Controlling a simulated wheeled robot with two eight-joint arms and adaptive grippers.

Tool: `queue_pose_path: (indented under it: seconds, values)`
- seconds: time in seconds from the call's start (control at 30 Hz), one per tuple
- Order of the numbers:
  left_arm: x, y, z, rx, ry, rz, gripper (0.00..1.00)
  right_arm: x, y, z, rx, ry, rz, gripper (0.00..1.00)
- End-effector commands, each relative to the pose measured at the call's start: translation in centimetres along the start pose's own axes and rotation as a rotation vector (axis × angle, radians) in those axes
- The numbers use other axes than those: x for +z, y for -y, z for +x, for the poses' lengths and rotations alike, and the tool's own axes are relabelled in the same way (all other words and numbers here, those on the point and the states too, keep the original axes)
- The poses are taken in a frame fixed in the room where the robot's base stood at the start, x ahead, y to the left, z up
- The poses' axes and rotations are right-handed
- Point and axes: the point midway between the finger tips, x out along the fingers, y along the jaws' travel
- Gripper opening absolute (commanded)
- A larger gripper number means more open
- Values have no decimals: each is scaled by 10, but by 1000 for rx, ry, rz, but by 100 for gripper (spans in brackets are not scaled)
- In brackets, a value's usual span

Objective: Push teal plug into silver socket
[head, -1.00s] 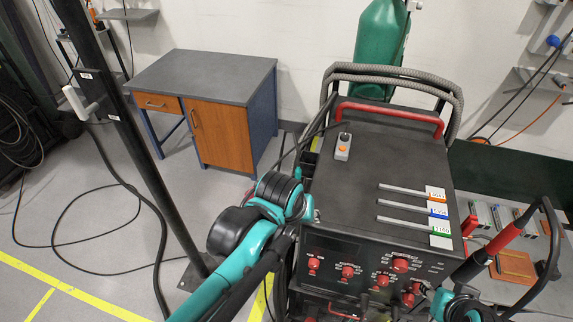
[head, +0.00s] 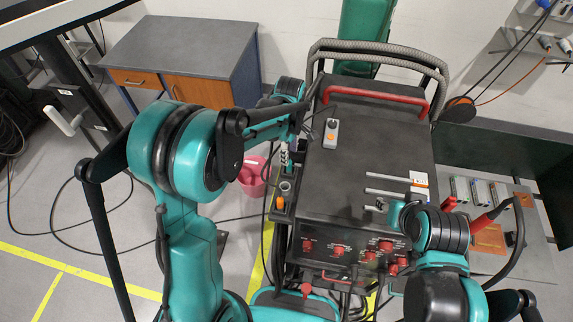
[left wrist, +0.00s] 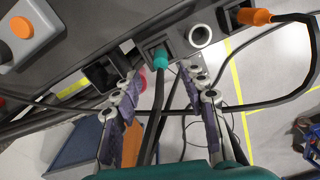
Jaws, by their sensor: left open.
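The teal plug (left wrist: 160,55) shows in the left wrist view at a square dark port on the machine's side edge, with a dark cable hanging from it. I cannot tell how deep it sits. The silver socket (left wrist: 200,35) is a round ring just right of it, with an open dark hole. My left gripper (left wrist: 165,95) is open, its fingers on either side of the plug's cable and apart from the plug. In the head view the left gripper (head: 291,152) is at the machine's left edge. My right gripper (head: 378,205) is over the machine's front; its fingers are unclear.
An orange plug (left wrist: 252,16) with a black cable is right of the silver socket, and an empty square port (left wrist: 103,74) is left. The machine top (head: 340,150) carries a grey control box (head: 331,133) and several metal strips. A pink bucket (head: 253,177) stands on the floor.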

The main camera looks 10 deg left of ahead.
Motion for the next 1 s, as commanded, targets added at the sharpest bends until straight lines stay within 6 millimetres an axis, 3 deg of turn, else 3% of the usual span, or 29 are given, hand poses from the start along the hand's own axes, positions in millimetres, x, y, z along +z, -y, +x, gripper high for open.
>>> queue_pose_path:
  seconds: [0.33, 0.63, 0.67, 0.8, 1.0]
  values:
    - [0, 2, 49, 1, 0, 2, 42, 3, 0, 4, 0, 0, 0, 40]
    - [0, 2, 54, 1, 0, 2, 42, 3, 0, 4, 0, 0, 0, 40]
    - [0, 2, 54, 1, 0, 2, 37, 3, 0, 4, 0, 0, 0, 40]
    - [0, 2, 54, 1, 0, 2, 0, 3, 0, 4, 0, 0, 0, 40]
    - [0, 2, 54, 2, 0, 2, 0, 3, 0, 4, 0, 0, 0, 40]
